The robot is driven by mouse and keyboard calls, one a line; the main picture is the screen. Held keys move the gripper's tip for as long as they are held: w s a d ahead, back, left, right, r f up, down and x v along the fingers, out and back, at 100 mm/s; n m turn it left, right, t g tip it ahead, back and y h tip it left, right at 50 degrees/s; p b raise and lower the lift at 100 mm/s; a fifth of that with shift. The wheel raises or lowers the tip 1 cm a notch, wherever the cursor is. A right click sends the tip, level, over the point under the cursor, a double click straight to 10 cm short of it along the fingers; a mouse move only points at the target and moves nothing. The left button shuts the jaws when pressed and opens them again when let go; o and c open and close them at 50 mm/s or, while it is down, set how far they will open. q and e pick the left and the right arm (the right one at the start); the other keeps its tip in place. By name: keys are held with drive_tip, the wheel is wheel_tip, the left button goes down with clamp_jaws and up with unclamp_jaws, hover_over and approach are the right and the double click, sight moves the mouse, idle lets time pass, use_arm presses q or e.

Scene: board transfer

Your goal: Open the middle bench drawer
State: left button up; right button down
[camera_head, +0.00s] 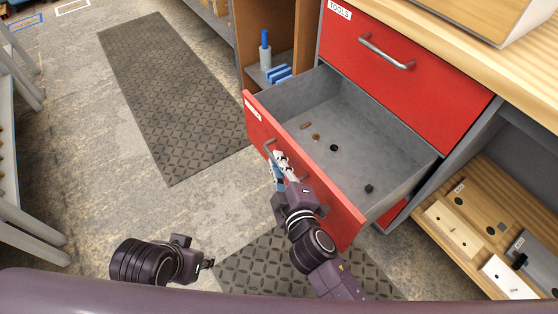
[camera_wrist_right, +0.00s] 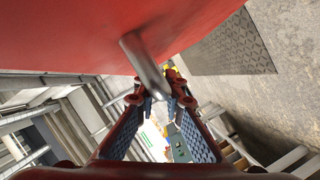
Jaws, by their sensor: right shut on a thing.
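The middle bench drawer (camera_head: 340,112) is red-fronted with a grey inside, and it stands well out of the bench. A few small parts lie spread on its floor. My right gripper (camera_head: 279,163) is at the drawer's front, shut on the metal drawer handle (camera_head: 267,147). In the right wrist view the handle (camera_wrist_right: 147,66) runs from the red front toward the fingertips (camera_wrist_right: 160,97). The fingers partly hide the handle in the head view. My left gripper (camera_head: 208,264) is low at the left, away from the drawer, and its fingers do not show clearly.
The red upper drawer (camera_head: 420,75), labelled TOOLS, is closed. An open shelf (camera_head: 478,219) with light and grey blocks is at the right. A cubby (camera_head: 262,60) holds blue items. Dark floor mats (camera_head: 165,95) lie on open floor left of the drawer.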

drive_tip(key=c, duration=2)
unclamp_jaws()
drive_tip(key=shift+s, duration=0.15)
drive_tip(key=v, duration=1.1)
drive_tip(key=shift+s+d+r, duration=0.1)
drive_tip(key=shift+s+d, duration=0.1)
drive_tip(key=shift+s, duration=0.15)
